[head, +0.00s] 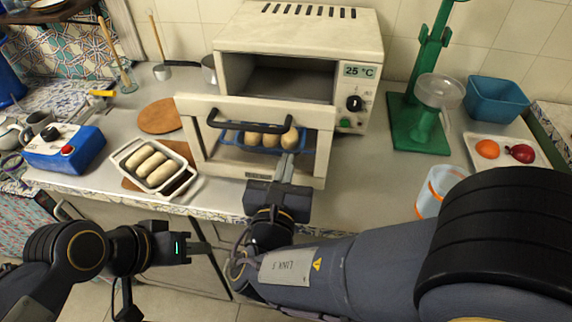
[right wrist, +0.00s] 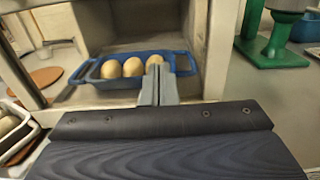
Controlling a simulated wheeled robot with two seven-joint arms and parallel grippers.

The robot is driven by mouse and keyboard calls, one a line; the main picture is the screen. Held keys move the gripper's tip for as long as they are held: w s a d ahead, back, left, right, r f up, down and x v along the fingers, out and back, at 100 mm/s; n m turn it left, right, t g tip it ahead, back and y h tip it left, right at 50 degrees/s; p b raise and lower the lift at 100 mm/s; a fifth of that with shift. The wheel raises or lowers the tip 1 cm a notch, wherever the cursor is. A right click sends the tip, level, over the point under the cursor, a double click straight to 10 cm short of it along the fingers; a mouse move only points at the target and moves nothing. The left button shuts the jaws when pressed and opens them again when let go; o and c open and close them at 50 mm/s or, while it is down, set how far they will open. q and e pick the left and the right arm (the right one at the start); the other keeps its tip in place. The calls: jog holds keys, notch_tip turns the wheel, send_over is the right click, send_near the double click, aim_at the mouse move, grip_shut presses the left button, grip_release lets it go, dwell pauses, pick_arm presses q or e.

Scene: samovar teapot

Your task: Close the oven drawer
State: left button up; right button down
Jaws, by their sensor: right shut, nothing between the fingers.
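The cream oven (head: 300,28) stands against the tiled wall, with a dark upper opening. Its drawer front (head: 188,118), with a dark bar handle (head: 215,118), stands forward of the oven body. Behind the front's lower opening sits a blue tray (head: 232,140) with three round buns (head: 271,139); the tray also shows in the right wrist view (right wrist: 92,78). My right gripper (head: 290,157) is shut and empty, its fingertips at the tray's near edge; whether they touch is unclear. My left gripper (head: 205,247) is below the counter edge, seen side-on, its jaws unclear.
A white dish (head: 125,150) of long rolls stands left of the oven on a wooden board. A blue box (head: 85,147) is further left. A green stand (head: 405,130) and a clear cup (head: 427,200) are on the right. Counter right of the oven is partly clear.

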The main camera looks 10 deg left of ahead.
jog(key=shift+w, duration=0.1)
jog(key=w, duration=0.6)
jog(key=w+b, duration=0.1)
jog(key=w, duration=0.4)
jog(key=w+b, duration=0.1)
jog(key=w, duration=0.5)
jog(key=shift+w+d, duration=0.3)
jog(key=shift+d, duration=0.05)
jog(key=shift+w, duration=0.5)
jog(key=shift+d+r, duration=0.1)
jog(key=shift+r, duration=0.05)
jog(key=shift+r, duration=0.1)
